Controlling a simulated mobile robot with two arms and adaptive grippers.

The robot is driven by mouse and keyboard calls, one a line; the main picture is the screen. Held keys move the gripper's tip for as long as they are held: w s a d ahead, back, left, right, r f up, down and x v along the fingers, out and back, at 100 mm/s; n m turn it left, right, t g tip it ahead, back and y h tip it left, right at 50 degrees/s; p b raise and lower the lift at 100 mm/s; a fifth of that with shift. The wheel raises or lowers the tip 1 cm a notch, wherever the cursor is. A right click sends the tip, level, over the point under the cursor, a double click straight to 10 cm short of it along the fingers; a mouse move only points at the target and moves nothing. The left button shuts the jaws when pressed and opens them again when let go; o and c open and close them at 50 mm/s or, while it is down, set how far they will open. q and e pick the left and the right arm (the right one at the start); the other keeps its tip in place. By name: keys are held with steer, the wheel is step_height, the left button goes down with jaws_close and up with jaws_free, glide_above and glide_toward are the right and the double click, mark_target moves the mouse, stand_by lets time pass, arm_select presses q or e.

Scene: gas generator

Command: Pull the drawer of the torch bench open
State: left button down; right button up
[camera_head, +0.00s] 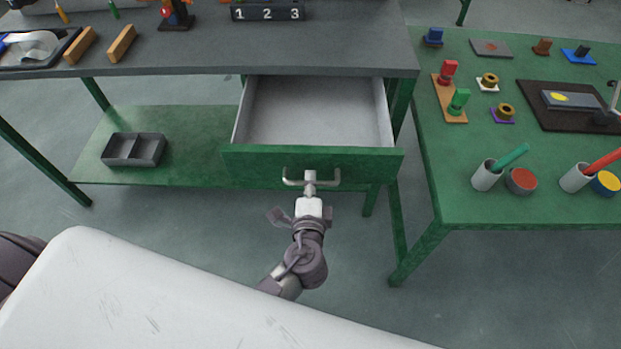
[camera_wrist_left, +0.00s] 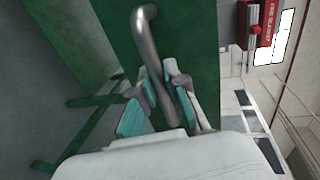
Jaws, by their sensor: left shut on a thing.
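The drawer (camera_head: 310,166) is under the grey-topped torch bench (camera_head: 330,50). It stands pulled well out, and its grey inside shows empty. A metal bar handle (camera_head: 325,180) is on its green front. My left gripper (camera_head: 310,178) is shut on the middle of this handle. In the left wrist view, the handle (camera_wrist_left: 146,35) passes between the fingers of the left gripper (camera_wrist_left: 168,90), with the green drawer front behind it. My right gripper is not in view.
A grey divided tray (camera_head: 134,150) is on the bench's green lower shelf. A green table (camera_head: 470,210) with cups and several small parts stands to the right. My white body fills the lower left. Floor shows in front of the drawer.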

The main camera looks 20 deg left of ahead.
arm_select(q)
steer(key=c, duration=1.2)
jaws_free()
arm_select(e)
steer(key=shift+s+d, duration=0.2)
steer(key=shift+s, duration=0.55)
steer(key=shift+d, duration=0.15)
arm_select(q)
steer(key=v, duration=1.2)
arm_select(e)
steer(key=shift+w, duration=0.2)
